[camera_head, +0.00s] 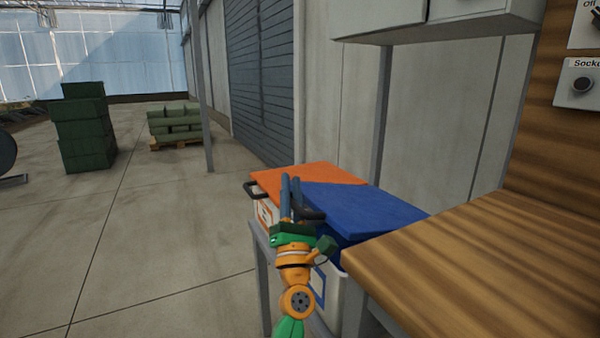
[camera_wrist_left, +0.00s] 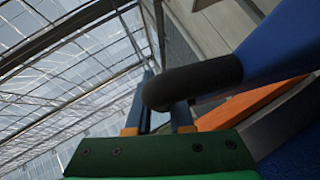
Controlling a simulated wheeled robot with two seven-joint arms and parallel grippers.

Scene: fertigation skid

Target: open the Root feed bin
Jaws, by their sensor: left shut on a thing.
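Two lidded bins stand side by side, one with an orange lid (camera_head: 310,174) and one with a blue lid (camera_head: 365,208). I cannot read which is the Root feed bin. The orange lid lies flat. The blue lid looks slightly raised at its front, with darker blue below it. My left gripper (camera_head: 291,183) is at the blue lid's front left corner, shut on its dark handle (camera_head: 313,214). In the left wrist view the thick dark handle (camera_wrist_left: 190,84) crosses the fingers and joins the blue lid (camera_wrist_left: 275,45). My right gripper is not in view.
A wooden bench (camera_head: 490,265) stands close on the right of the bins. A white cabinet (camera_head: 435,18) hangs above, and a wall stands behind. Open concrete floor lies left. Dark green stacked crates (camera_head: 84,130) and a loaded pallet (camera_head: 177,143) are farther off.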

